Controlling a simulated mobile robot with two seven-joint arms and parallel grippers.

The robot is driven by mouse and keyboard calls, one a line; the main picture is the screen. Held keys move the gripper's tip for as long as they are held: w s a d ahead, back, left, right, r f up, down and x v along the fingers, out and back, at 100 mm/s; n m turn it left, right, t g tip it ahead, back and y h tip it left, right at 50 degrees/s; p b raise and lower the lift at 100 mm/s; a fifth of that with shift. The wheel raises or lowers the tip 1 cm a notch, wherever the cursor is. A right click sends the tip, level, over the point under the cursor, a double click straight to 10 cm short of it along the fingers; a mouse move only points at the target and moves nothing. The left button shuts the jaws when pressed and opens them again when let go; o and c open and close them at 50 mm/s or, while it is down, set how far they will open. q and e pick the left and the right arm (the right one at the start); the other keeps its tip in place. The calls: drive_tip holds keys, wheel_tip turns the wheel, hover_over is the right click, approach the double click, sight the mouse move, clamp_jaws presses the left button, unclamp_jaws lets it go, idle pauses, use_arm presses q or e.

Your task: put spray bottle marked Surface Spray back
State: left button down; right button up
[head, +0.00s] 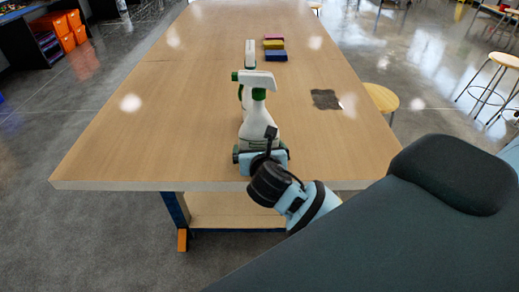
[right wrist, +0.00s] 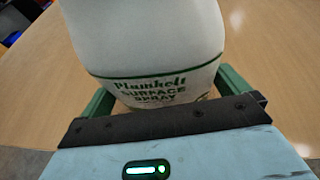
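The spray bottle marked Surface Spray (head: 257,122) is white with a green trigger head and stands out near the table's front edge. In the right wrist view its label (right wrist: 150,92) reads "Plumhelt Surface Spray", and the bottle fills the upper middle. My right gripper (head: 262,150) is at its lower part, with a green finger on each side. I cannot tell whether the fingers press on it, and its base is hidden. A second white and green spray bottle (head: 250,57) stands just behind it, partly hidden. My left gripper is out of view.
The wooden table (head: 160,120) is mostly clear on the left. A pink, yellow and blue stack of sponge-like blocks (head: 274,45) lies further back. A dark grey cloth-like patch (head: 325,99) lies on the right. A stool (head: 382,97) stands by the right edge.

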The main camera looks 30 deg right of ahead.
drive_tip(key=shift+r, duration=0.15)
drive_tip(key=v, duration=1.2)
drive_tip(key=s+a+f+m+g+y, duration=0.1)
drive_tip(key=s+a+f+m+y, duration=0.15)
drive_tip(key=f+m, duration=0.5)
drive_tip(key=s+a+f+m+g+y, duration=0.1)
drive_tip(key=a+f+m+y, duration=0.2)
drive_tip(key=f, duration=0.7)
drive_tip(key=s+d+f+m+y, duration=0.1)
drive_tip(key=s+f+m+y, duration=0.1)
drive_tip(key=s+f+m, duration=1.1)
drive_tip(key=shift+s+d+m+g, duration=0.15)
drive_tip(key=shift+s+m+g, duration=0.2)
drive_tip(key=shift+m, duration=2.4)
drive_tip(key=shift+w, duration=0.1)
